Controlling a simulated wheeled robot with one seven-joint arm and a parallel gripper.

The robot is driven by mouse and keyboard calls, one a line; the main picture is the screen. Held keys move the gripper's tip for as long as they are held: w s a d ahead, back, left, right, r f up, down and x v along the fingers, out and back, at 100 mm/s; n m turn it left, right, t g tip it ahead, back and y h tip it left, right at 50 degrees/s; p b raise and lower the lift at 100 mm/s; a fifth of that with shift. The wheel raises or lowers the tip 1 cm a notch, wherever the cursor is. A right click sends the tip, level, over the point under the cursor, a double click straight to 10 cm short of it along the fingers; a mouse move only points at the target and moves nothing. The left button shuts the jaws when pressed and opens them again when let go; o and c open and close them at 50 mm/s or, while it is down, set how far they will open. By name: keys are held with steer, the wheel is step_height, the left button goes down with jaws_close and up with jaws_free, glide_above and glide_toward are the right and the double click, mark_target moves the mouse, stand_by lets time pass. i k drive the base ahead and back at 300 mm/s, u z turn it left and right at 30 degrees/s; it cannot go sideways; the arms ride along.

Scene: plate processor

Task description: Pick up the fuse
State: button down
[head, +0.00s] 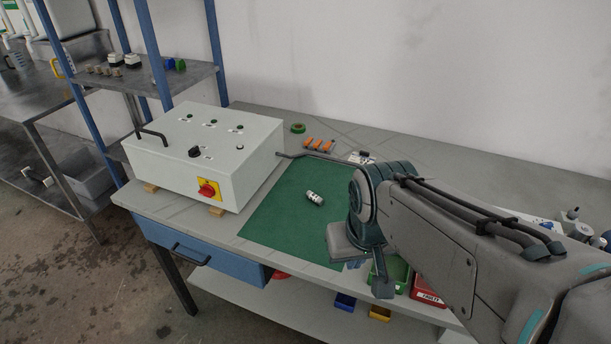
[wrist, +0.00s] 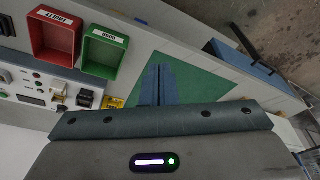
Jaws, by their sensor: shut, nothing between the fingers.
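The fuse (head: 315,197) is a small white and silver cylinder lying on its side on the green mat (head: 270,222) on the workbench. It stands clear of other objects in the head view, to the left of my arm. I cannot make it out in the wrist view. My gripper (wrist: 158,72) has its two blue fingers together with nothing between them, over the mat's edge in the wrist view. In the head view my gripper is mostly hidden behind my arm, to the right of the fuse and nearer the bench front.
A white control box (head: 195,160) with a red switch stands left of the mat. Orange-handled tools (head: 318,146) and a green tape roll (head: 297,128) lie behind. A red bin (wrist: 52,38) and a green bin (wrist: 103,52) are beside my gripper. The mat around the fuse is clear.

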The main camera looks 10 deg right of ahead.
mark_target(318, 200)
steer(key=u, duration=1.65)
steer(key=i, duration=1.15)
steer(key=z, duration=2.75)
